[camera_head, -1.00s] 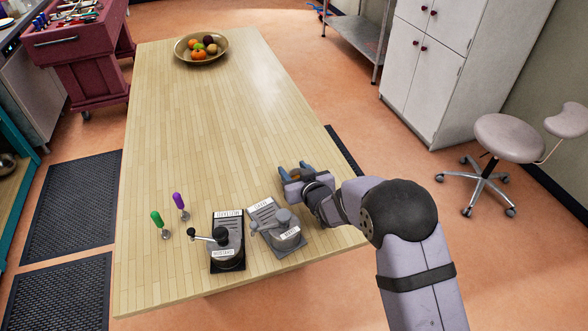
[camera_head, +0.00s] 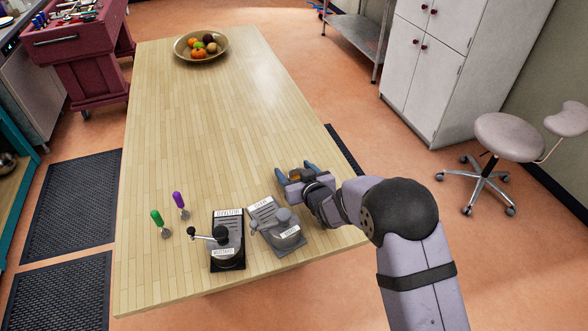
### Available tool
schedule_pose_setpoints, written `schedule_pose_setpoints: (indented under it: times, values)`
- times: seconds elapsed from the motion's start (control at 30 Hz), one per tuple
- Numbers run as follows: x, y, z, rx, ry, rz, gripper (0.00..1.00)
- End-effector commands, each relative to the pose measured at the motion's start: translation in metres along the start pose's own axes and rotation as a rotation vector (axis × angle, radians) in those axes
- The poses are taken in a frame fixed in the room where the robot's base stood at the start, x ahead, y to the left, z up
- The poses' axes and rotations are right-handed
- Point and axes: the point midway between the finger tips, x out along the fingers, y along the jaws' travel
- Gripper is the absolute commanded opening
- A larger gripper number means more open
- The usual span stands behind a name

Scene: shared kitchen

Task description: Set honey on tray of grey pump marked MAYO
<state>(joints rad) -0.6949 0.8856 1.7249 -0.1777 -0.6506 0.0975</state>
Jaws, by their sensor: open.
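The grey pump (camera_head: 284,221) stands near the table's front edge, with a white label on its front that is too small to read surely. Its tray (camera_head: 262,212) extends behind it and bears another white label. My gripper (camera_head: 296,173) is open, low over the table just behind and right of the grey pump. A small amber-brown thing, which may be the honey (camera_head: 295,178), shows between the fingers. Most of it is hidden by my gripper, and I cannot tell whether the fingers touch it.
A black pump (camera_head: 227,244) with labels and its own tray stands left of the grey one. A green-handled tool (camera_head: 157,218) and a purple-handled tool (camera_head: 179,202) are further left. A fruit bowl (camera_head: 202,47) sits at the far end. The middle of the wooden table (camera_head: 215,125) is clear.

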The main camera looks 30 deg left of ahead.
Motion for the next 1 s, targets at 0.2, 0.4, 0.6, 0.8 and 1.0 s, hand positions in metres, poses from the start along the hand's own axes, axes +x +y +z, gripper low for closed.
schedule_pose_setpoints:
  times: [0.2,0.4,0.6,0.8,1.0]
  values:
    - [-0.023,0.0,0.003,-0.001,0.003,0.001,0.62]
    - [-0.046,-0.001,0.005,-0.001,0.003,0.0,0.62]
    - [-0.062,-0.001,0.003,-0.001,0.003,0.0,0.62]
    - [-0.068,-0.001,0.003,0.0,0.003,0.0,0.66]
    - [-0.068,-0.001,0.003,0.0,0.002,0.0,0.66]
